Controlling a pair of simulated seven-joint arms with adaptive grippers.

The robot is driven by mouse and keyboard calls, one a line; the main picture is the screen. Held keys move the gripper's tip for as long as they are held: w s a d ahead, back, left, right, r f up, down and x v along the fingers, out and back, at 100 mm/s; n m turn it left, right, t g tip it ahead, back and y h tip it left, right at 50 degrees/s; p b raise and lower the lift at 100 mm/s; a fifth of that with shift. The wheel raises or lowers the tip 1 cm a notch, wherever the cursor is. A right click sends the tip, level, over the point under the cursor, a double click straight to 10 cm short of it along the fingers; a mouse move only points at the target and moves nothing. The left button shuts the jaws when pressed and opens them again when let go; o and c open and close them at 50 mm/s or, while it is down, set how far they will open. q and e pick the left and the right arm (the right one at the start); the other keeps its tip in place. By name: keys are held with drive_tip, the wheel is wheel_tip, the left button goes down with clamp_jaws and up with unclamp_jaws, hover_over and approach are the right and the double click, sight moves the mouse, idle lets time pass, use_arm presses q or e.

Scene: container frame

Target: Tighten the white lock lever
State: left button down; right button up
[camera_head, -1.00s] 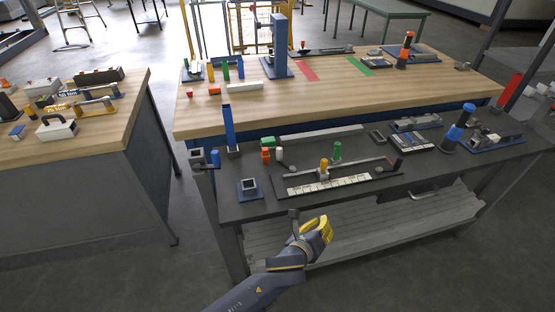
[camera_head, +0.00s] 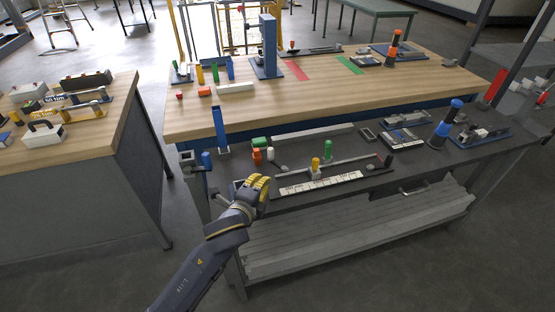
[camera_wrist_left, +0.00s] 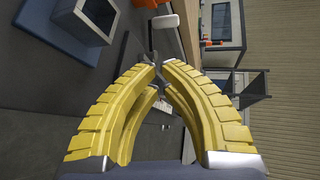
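A small white upright piece (camera_head: 270,154), perhaps the white lock lever, stands near the left end of the dark bench, next to an orange piece (camera_head: 257,156). Both also show at the top of the left wrist view, the white piece (camera_wrist_left: 166,21) just below the orange one (camera_wrist_left: 148,3). My left gripper (camera_head: 262,180) is over the bench's front left part, nearer than the white piece and apart from it. Its yellow fingers curve in until their tips (camera_wrist_left: 161,66) nearly meet, with nothing clearly held. My right gripper is not in view.
A blue post (camera_head: 219,130) stands behind. A white marked strip (camera_head: 320,183) and a rail with a yellow peg (camera_head: 316,164) lie to the right.

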use_arm(q)
drive_tip(key=shift+w+a+r+n, duration=0.15)
drive_tip(key=shift+a+n, duration=0.35)
drive_tip(key=shift+a, duration=0.15)
drive_tip(key=shift+w, duration=0.3)
drive_tip(key=x, duration=1.1)
drive_tip(key=shift+w+r, duration=0.25)
drive_tip(key=shift+w, duration=0.05)
drive_tip(key=shift+w+d, duration=0.2)
drive_tip(key=shift+w, duration=0.65)
drive_tip(key=shift+w+a, duration=0.1)
